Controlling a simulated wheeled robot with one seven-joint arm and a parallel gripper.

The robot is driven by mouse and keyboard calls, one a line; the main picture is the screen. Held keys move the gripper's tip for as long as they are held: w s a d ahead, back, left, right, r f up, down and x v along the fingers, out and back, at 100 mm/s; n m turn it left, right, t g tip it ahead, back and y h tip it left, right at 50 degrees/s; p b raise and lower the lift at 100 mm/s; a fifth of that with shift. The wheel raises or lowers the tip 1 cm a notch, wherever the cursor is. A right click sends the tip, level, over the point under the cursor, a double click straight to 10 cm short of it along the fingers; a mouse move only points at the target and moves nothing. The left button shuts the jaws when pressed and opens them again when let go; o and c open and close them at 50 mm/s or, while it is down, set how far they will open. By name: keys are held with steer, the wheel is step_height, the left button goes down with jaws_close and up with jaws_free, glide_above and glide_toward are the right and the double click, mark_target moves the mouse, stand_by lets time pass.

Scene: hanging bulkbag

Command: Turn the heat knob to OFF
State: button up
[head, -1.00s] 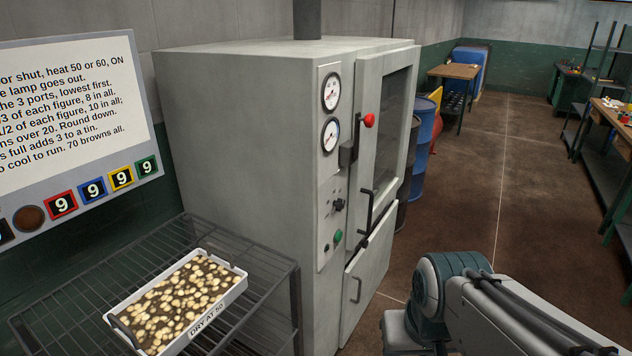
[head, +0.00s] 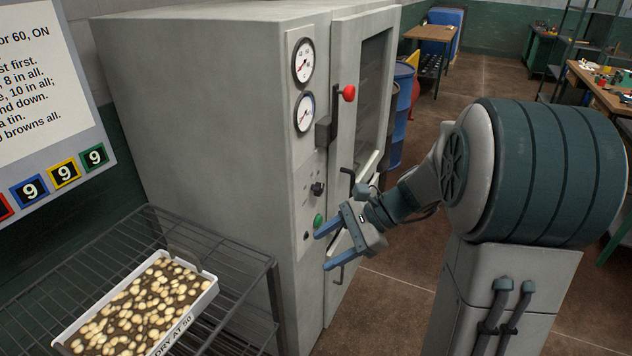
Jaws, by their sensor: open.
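The heat knob appears to be the black knob (head: 317,188) on the control strip of the grey oven cabinet (head: 205,110). Its setting is too small to read. A green button (head: 318,220) sits below it. My gripper (head: 328,248) is open and empty, its two blue fingers pointing left. In the picture it lies just below and right of the green button, in front of the panel. I cannot tell whether it touches anything. My gripper and wrist hide part of the lower door and its handle.
Two gauges (head: 304,62) and a red-knobbed lever (head: 349,93) are above the knob. A wire rack (head: 150,225) holding a tray of pale pieces (head: 214,288) stands at left. A sign (head: 45,80) hangs behind it. Open floor (head: 470,120) lies beyond the cabinet at right.

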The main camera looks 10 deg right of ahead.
steer(key=w+d+f+m+t+y, duration=0.2)
steer(key=w+d+m+t+y, duration=0.2)
steer(key=w+d+m, duration=0.4)
steer(key=m+t, duration=0.5)
steer(key=t, duration=0.1)
glide_toward(322, 189)
steer(key=p+x, duration=0.2)
steer(key=x, duration=0.7)
steer(key=shift+w+a, duration=0.1)
steer(key=shift+a, duration=0.15)
steer(key=c, duration=1)
